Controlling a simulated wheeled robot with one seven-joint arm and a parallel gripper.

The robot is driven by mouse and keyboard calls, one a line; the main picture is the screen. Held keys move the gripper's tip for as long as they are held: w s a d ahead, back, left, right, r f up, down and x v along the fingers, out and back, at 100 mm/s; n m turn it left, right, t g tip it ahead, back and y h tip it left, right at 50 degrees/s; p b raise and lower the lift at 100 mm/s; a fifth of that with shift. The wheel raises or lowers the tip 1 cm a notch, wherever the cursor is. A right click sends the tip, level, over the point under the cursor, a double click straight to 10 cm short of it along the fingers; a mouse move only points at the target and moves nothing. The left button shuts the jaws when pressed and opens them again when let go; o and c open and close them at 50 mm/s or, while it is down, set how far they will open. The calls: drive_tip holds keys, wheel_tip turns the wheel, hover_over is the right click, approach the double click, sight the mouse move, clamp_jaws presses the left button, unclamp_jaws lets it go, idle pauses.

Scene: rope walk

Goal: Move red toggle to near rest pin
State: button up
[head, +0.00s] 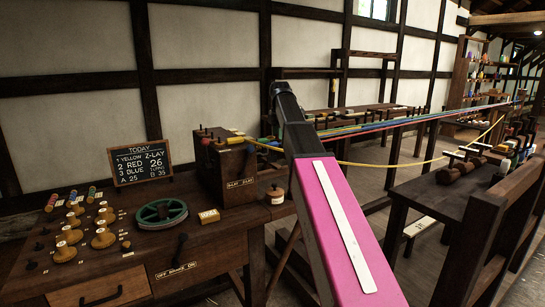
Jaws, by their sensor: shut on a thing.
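My pink and black arm reaches up through the middle of the view, its dark far end just right of the wooden box (225,175). My gripper's fingers do not show; the arm hides whatever is beyond it. A small red piece (205,141) is at the box's top left edge, next to yellow ones; I cannot tell if it is the red toggle. Another small red cylinder (52,202) lies at the left of the bench. Short dark pins (204,129) stand on the box top; I cannot tell which is the near rest pin.
The bench (190,245) carries several wooden spools (103,238), a green wheel (160,217) and a chalkboard (140,163). Colored strands (400,123) stretch from near the box to the far right. A dark wooden bench (445,195) stands at right.

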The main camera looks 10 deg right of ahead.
drive_tip(key=shift+s+d+f, duration=0.2)
drive_tip(key=shift+s+f, duration=0.7)
drive_tip(key=shift+f, duration=0.3)
drive_tip(key=shift+f, duration=0.45)
drive_tip(key=shift+f, duration=1.4)
drive_tip(key=shift+f, duration=0.1)
drive_tip(key=o, duration=0.9)
